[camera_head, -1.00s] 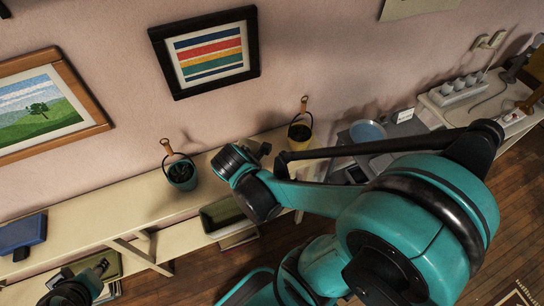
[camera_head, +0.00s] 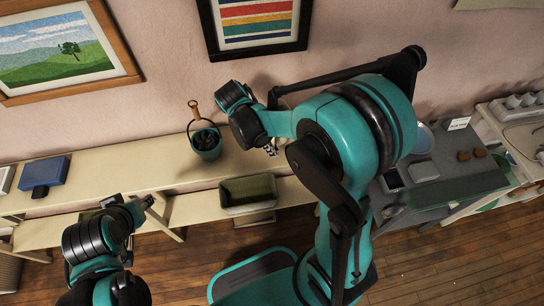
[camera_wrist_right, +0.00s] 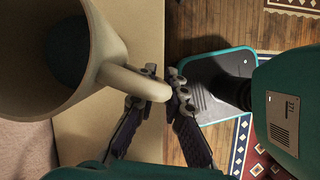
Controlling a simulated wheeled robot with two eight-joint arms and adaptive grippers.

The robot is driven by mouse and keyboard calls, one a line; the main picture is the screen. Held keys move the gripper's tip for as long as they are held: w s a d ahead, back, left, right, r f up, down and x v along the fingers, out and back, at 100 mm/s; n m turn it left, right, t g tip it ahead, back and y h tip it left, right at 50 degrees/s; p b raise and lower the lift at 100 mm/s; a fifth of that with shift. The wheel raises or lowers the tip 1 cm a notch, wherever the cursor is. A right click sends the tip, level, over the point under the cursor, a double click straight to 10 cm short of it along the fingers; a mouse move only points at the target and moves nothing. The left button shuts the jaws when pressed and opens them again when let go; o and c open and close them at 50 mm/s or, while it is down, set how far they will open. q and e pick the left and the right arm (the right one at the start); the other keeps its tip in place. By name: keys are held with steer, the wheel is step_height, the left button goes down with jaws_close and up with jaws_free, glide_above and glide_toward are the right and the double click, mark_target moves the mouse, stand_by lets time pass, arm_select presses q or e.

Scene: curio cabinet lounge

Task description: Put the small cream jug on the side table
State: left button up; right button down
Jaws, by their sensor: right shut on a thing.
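The small cream jug (camera_wrist_right: 110,45) fills the upper left of the right wrist view, its wide round mouth facing the camera. My right gripper (camera_wrist_right: 163,82) is shut on the jug's handle, with one finger on each side of it. In the head view my right gripper (camera_head: 270,150) is over the cream shelf (camera_head: 160,158), and my arm hides the jug. My left gripper (camera_head: 146,201) is in front of the shelf at the lower left, apart from any object; its fingers are too small to read. A grey table (camera_head: 440,163) stands at the right; I cannot tell whether it is the side table.
A teal bucket (camera_head: 207,151) with a wooden grip stands on the shelf left of my right gripper. A green bin (camera_head: 248,190) sits on the lower shelf. Wooden floor (camera_head: 430,265) is clear.

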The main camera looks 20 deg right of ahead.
steer(key=shift+w+f, duration=0.15)
steer(key=shift+f, duration=0.05)
steer(key=shift+f+b, duration=1)
steer(key=shift+f, duration=0.85)
steer(key=shift+f, duration=0.2)
steer(key=c, duration=1.6)
jaws_free()
steer(key=shift+r, duration=0.15)
